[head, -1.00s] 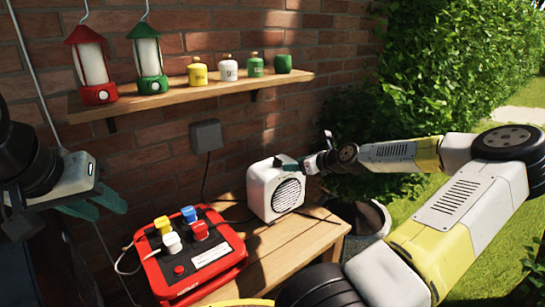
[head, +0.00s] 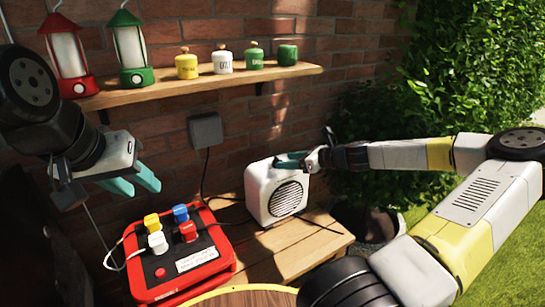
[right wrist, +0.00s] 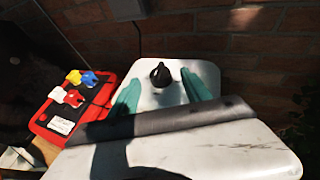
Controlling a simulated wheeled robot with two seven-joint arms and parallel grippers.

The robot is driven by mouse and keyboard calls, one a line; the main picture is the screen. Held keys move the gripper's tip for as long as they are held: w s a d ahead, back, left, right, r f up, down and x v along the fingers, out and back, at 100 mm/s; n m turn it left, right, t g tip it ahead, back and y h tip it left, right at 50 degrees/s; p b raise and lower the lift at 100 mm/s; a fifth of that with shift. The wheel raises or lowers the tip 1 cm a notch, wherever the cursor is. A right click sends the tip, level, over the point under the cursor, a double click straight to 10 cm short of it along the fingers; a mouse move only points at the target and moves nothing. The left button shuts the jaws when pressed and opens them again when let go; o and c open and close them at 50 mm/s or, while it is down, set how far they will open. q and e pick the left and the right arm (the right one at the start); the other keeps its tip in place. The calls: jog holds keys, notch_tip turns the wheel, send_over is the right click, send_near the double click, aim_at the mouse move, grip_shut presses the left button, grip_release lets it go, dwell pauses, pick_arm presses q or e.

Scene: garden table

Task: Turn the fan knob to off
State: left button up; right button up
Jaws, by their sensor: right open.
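The fan (head: 258,196) is a white box with a round dark grille, standing on the wooden table. Its knob (right wrist: 160,74) is small and black, on the pale top in the right wrist view. My right gripper (head: 288,160) is at the top of the fan. In the right wrist view its teal fingers are open, one on each side of the knob, with visible gaps. My left gripper (head: 141,184) is open and empty in the air, above and left of the red power box.
A red power box (head: 222,262) with coloured plugs and cables sits left of the fan on the table (head: 302,245). A wall shelf (head: 215,84) above holds lanterns and canisters. A grey wall box (head: 205,130) has a cable running down behind the fan.

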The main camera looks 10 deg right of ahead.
jog(key=shift+x, duration=1.7)
jog(key=shift+c, duration=0.3)
grip_shut()
jog(key=shift+g, duration=0.3)
